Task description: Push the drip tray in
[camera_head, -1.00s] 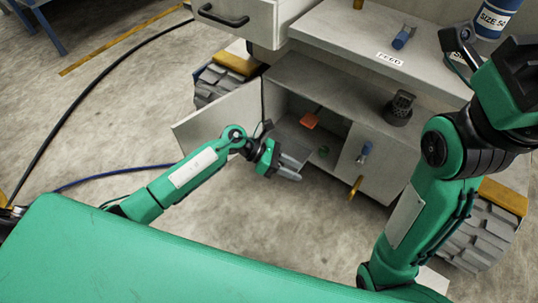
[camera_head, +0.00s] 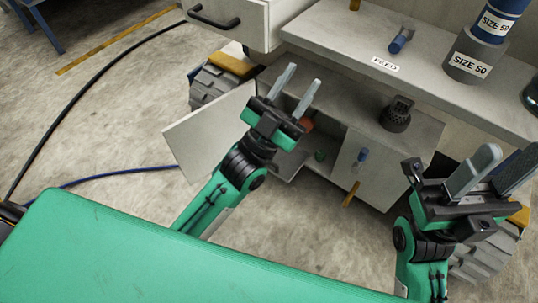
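I cannot tell for sure which part is the drip tray. A pale drawer (camera_head: 254,24) with a black handle (camera_head: 214,21) sticks out at the upper left of the workbench. Below it, a cabinet door (camera_head: 208,133) stands open. My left gripper (camera_head: 304,74) is open and empty, fingers pointing up in front of the bench and overlapping the cabinet opening in the picture. It hides part of the inside. My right gripper (camera_head: 512,152) is open and empty at the right, its fingers overlapping the bench front in the picture.
A reddish-orange thing (camera_head: 306,124) and a small green thing (camera_head: 321,155) show in the cabinet. A dark cup-like thing (camera_head: 397,115) stands on the lower shelf. Size 50 containers (camera_head: 470,65) stand on the top. A blue hose (camera_head: 110,178) crosses the floor at left.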

